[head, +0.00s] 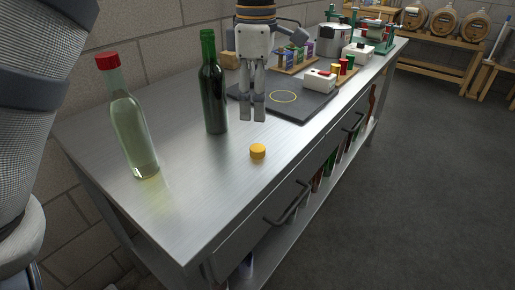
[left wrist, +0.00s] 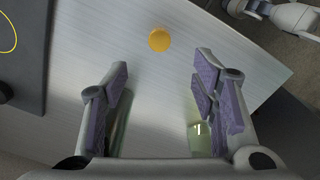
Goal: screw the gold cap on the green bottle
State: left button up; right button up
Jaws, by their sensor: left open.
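The gold cap (head: 258,151) lies on the steel bench near its front edge; it also shows in the left wrist view (left wrist: 159,39). The dark green bottle (head: 214,95) stands upright left of and behind the cap. Its mouth looks bare. My left gripper (head: 253,117) points down, open and empty, right of the green bottle and beyond the cap. In the left wrist view its fingers (left wrist: 160,85) are spread, with the cap above them in the picture. Part of what looks like my right arm (left wrist: 285,14) shows at the top right corner there; its jaws are unclear.
A clear bottle with a red top (head: 131,125) stands upright at the left. A dark mat (head: 311,103) with a yellow ring lies beyond the cap, with boxes and coloured pieces behind it. Bare bench surrounds the cap. Drawer handles (head: 287,204) stick out in front.

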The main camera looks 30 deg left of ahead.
pick_arm(q)
send_over(258, 147)
notch_tip(258, 147, down, 5)
jog(key=shift+s+a+f, duration=0.1)
jog(key=shift+f, duration=0.05)
notch_tip(258, 147, down, 5)
jog(key=shift+f, duration=0.1)
dwell(0.4)
jog(key=c, duration=0.8)
